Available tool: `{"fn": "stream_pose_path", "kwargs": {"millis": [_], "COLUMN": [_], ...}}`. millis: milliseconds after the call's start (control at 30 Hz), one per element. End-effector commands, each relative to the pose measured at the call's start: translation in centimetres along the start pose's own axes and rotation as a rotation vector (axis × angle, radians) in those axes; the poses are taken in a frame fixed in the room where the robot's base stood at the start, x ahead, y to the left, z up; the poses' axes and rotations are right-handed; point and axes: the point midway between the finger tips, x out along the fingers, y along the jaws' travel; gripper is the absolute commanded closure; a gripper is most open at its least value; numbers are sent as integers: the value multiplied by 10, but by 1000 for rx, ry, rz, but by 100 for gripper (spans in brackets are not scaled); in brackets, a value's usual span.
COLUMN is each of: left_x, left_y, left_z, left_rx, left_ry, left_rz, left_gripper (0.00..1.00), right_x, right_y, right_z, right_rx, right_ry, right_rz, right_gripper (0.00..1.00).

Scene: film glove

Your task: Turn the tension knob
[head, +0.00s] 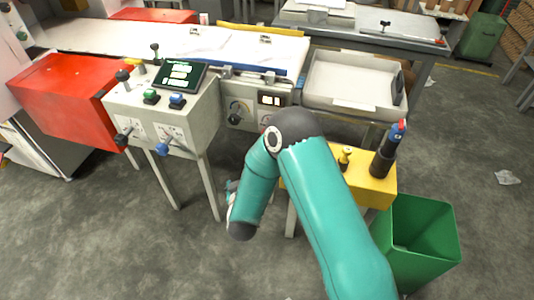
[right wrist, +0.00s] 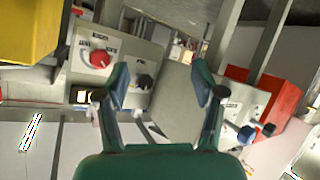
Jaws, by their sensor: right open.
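The machine's front panel (head: 245,98) has a dark round knob (head: 235,106) beside a small display (head: 269,99). In the right wrist view, which shows the panel upside down, a red knob (right wrist: 101,60) and a black knob (right wrist: 144,81) sit on the pale panel. Their labels are too small to read surely, so I cannot tell which is the tension knob. My right gripper (right wrist: 161,85) is open and empty. The black knob appears between its fingers, nearer the left finger, with no visible contact. In the head view, my right arm hides part of the panel and most of this gripper.
A control stand (head: 165,115) with levers and a screen stands left of the panel, near a red cabinet (head: 70,100). A white tray (head: 350,100) is at the right.

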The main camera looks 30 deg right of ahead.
Motion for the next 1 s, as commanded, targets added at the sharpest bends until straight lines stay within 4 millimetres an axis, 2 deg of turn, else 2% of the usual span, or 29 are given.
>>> {"fn": "stream_pose_path", "kwargs": {"millis": [33,200,300,467,633,1000], "left_x": [36,75,87,93,94,107], "left_y": [-13,-27,-32,-34,-34,-39], "left_z": [0,-1,-1,-1,-1,-1], "left_rx": [0,0,0,0,0,0], "left_ry": [0,0,1,1,1,1], "left_rz": [0,0,0,0,0,0], "left_gripper": [60,60,60,60,60,60], "right_x": [18,25,22,18,30,93], "right_y": [0,26,36,46,56,93], "right_z": [11,-2,-7,-12,-17,-34], "right_rx": [-33,-138,-178,-209,-211,-209], "right_ry": [60,171,195,206,205,206], "right_rz": [89,361,469,549,560,559], "right_gripper": [32,32,32,32,32,32]}}
